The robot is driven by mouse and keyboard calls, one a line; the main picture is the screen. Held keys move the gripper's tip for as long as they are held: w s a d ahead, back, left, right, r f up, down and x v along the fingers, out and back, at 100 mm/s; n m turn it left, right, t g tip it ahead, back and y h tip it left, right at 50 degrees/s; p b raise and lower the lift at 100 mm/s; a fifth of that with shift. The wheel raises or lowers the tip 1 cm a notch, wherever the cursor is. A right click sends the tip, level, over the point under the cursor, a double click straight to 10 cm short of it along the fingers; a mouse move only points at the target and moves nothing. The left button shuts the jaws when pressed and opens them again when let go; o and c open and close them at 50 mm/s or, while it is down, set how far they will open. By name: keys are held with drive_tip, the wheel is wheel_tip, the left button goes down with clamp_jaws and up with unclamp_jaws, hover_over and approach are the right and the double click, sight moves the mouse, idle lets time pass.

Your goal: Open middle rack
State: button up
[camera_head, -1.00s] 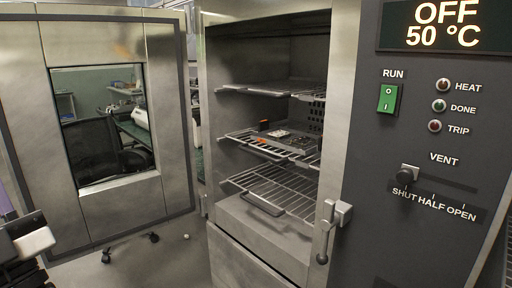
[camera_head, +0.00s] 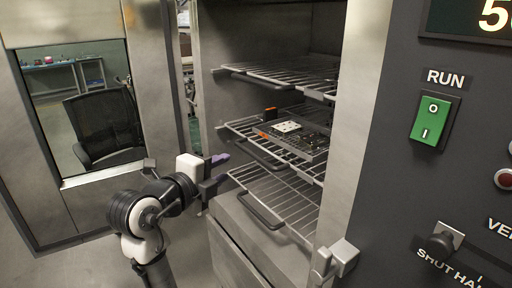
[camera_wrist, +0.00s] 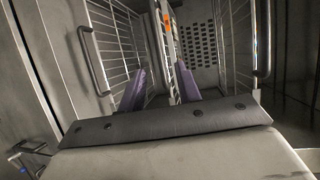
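The middle rack (camera_head: 237,128) is a wire shelf inside the open oven, with a bar handle (camera_head: 262,158) on its front edge. It carries a dark board with a white block and an orange piece. My gripper (camera_head: 222,160) is in front of the oven opening, left of that handle. In the wrist view its two purple fingers (camera_wrist: 160,90) are spread apart. The middle rack (camera_wrist: 170,45) shows nearly edge-on between and beyond them. Its handle is not clear there, and I cannot tell whether a finger touches the rack.
An upper rack (camera_head: 270,75) and a lower rack (camera_head: 285,205) lie above and below. The open oven door (camera_head: 90,195) stands left of my arm. The door latch (camera_head: 335,258) juts out at the right front, beside the control panel (camera_head: 400,190).

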sight(252, 156)
drive_tip(key=p+x, duration=0.1)
drive_tip(key=x, duration=0.6)
drive_tip(key=p+x, duration=0.2)
drive_tip(key=x, duration=0.5)
drive_tip(key=shift+s+d+f, duration=0.15)
drive_tip(key=shift+d, duration=0.1)
clamp_jaws()
